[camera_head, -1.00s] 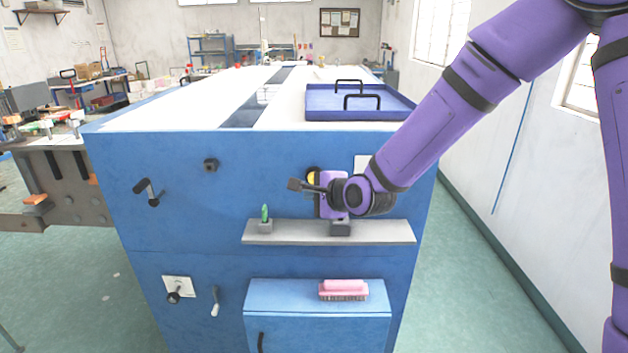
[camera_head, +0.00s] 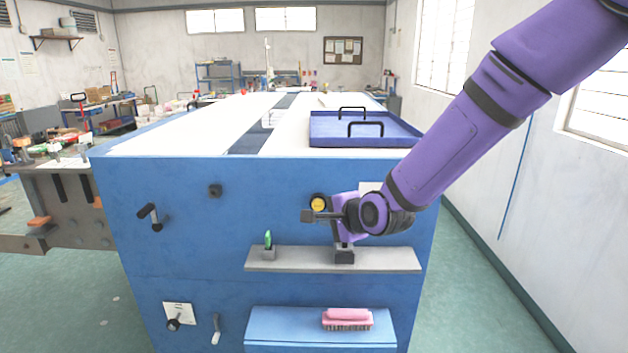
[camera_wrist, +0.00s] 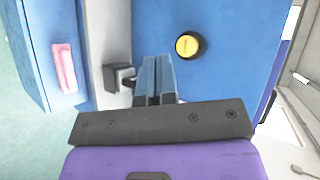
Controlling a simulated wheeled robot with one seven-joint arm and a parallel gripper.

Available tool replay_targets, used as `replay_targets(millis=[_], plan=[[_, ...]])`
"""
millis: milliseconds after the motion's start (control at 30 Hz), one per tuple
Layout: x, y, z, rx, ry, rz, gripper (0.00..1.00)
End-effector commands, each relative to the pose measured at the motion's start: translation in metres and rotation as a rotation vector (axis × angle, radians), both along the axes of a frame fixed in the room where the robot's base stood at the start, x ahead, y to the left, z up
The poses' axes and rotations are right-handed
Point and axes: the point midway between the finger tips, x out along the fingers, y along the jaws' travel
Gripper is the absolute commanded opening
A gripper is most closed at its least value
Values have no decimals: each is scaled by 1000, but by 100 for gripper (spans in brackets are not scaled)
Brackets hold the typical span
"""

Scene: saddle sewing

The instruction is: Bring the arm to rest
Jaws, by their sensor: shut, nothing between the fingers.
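My arm is purple with black bands and reaches in from the upper right in the head view. My gripper (camera_head: 308,216) is in front of the blue machine end panel (camera_head: 270,185), above the grey shelf, with its fingers pointing left. In the wrist view the two fingers of my gripper (camera_wrist: 158,62) lie together, shut and empty. A yellow round button (camera_head: 318,203) is on the panel just behind the fingers; it also shows in the wrist view (camera_wrist: 187,45), apart from the fingertips.
The grey shelf (camera_head: 290,261) juts from the panel and holds a green item (camera_head: 268,240) in a small holder. Below, a pink brush (camera_head: 347,319) lies on a blue box top. A blue tray (camera_head: 335,130) with black handles is on the table. Open floor lies at right.

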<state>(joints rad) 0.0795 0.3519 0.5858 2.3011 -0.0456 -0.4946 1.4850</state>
Motion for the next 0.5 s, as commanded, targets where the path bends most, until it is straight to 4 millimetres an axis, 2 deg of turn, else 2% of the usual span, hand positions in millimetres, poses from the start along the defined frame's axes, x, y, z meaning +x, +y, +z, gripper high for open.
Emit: replay_targets(millis=[33,267,500], plan=[[-4,-11,11,-72,-21,13,0],[-33,-69,47,-423,-62,100,0],[-79,-129,87,-726,-57,192,0]])
